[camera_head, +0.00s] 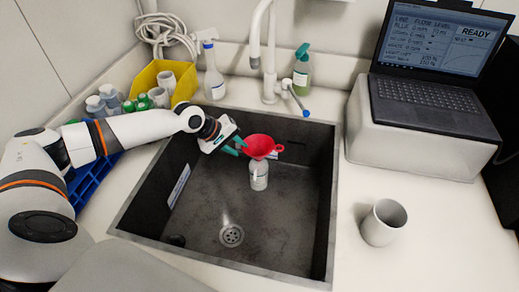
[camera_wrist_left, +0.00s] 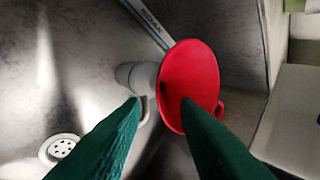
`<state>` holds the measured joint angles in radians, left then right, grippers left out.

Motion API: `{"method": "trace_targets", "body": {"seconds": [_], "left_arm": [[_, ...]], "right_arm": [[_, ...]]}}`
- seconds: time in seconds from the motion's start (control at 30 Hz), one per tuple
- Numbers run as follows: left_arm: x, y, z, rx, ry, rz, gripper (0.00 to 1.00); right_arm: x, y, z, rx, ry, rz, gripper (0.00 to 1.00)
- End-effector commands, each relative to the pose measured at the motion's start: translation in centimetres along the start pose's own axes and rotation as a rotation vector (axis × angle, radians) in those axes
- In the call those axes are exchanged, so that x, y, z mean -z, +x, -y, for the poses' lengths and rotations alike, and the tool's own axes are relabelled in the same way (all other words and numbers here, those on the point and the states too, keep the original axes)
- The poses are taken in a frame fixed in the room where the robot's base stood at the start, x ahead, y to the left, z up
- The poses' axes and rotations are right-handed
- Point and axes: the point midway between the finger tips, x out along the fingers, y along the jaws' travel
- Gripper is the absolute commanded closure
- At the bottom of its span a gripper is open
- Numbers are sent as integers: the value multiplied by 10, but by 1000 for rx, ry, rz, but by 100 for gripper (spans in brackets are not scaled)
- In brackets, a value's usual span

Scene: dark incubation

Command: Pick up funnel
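My left gripper (camera_head: 238,147), with green fingers, reaches in from the left and is just beside the funnel's left side. In the left wrist view the funnel (camera_wrist_left: 187,72) shows its wide mouth, and the pale bottle (camera_wrist_left: 136,76) is partly behind it. The fingers of the left gripper (camera_wrist_left: 163,101) are apart with nothing clearly held between them. The right finger overlaps the funnel's lower edge; I cannot tell whether it touches. My right gripper is not in view.
The sink (camera_head: 327,235) has raised rims and a drain (camera_head: 231,236). A tap (camera_head: 269,55) stands behind it, beside two spray bottles. A yellow bin (camera_head: 146,80) is at the back left. A white cup (camera_head: 384,222) and a laptop (camera_head: 437,100) are on the right.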

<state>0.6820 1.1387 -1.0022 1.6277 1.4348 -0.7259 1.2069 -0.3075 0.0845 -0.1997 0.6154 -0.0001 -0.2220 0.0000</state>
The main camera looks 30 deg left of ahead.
Motion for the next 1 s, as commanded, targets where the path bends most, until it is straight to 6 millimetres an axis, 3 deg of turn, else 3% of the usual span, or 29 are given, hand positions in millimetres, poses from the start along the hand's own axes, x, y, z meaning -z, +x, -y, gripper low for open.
{"method": "trace_targets", "body": {"seconds": [0.17,0.43,0.73,0.77,0.93,1.0], "left_arm": [[-1,12,1,1,1,0,71],[-4,50,0,1,0,1,71],[-4,57,-1,0,1,2,71],[-4,57,-1,0,1,2,73],[-4,57,-1,0,1,2,100],[-4,57,-1,0,1,2,100]], "right_arm": [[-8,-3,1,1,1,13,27],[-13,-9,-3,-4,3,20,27],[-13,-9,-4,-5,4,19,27],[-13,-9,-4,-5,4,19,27],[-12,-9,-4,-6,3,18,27],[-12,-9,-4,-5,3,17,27]]}}
